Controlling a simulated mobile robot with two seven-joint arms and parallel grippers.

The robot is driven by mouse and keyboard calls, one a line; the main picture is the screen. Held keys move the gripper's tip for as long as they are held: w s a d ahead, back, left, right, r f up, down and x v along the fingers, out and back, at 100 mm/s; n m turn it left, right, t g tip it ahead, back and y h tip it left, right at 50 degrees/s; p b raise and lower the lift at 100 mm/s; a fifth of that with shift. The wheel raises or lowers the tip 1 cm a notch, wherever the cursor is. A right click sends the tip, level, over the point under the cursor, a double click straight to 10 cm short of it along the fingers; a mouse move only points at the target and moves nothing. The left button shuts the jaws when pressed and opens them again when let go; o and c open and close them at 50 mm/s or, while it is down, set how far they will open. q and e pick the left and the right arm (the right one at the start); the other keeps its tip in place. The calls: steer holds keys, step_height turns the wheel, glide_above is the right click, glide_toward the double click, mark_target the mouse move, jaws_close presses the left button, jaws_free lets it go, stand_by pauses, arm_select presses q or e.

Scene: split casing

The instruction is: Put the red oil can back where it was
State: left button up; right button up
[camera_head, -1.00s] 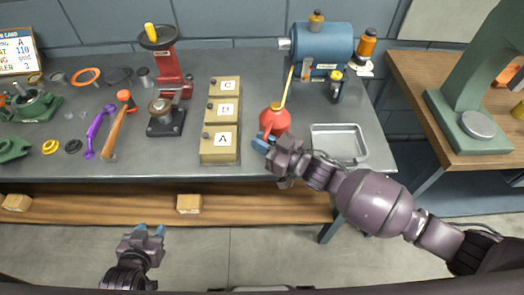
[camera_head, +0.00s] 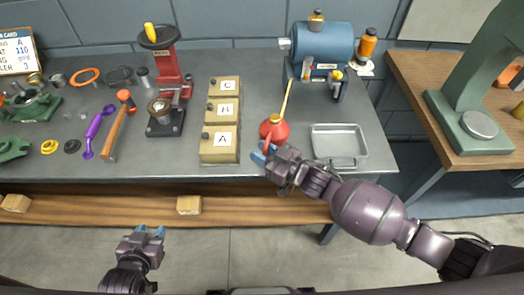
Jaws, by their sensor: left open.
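The red oil can (camera_head: 275,129) with its long yellow spout is upright at the front of the grey workbench, right of the drawer block labelled A. My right gripper (camera_head: 263,153) reaches it from the front right and is shut on its handle side; the fingers partly hide the lower part. I cannot tell whether its base touches the bench. My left gripper (camera_head: 149,232) is open and empty, low in front of the bench.
A metal tray (camera_head: 340,162) lies close to the right of the can. Labelled drawers (camera_head: 220,152) stand to its left. A blue motor grinder (camera_head: 323,43) is behind. Bare bench lies between drawers and grinder.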

steer(key=shift+o, duration=0.4)
steer(key=shift+r, duration=0.1)
steer(key=shift+r, duration=0.2)
steer(key=v, duration=1.2)
steer(key=shift+f, duration=0.1)
steer(key=s+d+f+m+h, duration=0.4)
steer(key=s+d+m+h, duration=0.1)
steer(key=s+d+h, duration=0.1)
steer(key=s+d+f+m+t+h, duration=0.1)
steer(key=s+d+f+m+h, duration=0.3)
steer(key=d+h, duration=0.5)
steer(key=shift+s+d+f+m, duration=0.4)
steer(key=shift+s+d+f, duration=0.05)
steer(key=shift+s+d, duration=0.5)
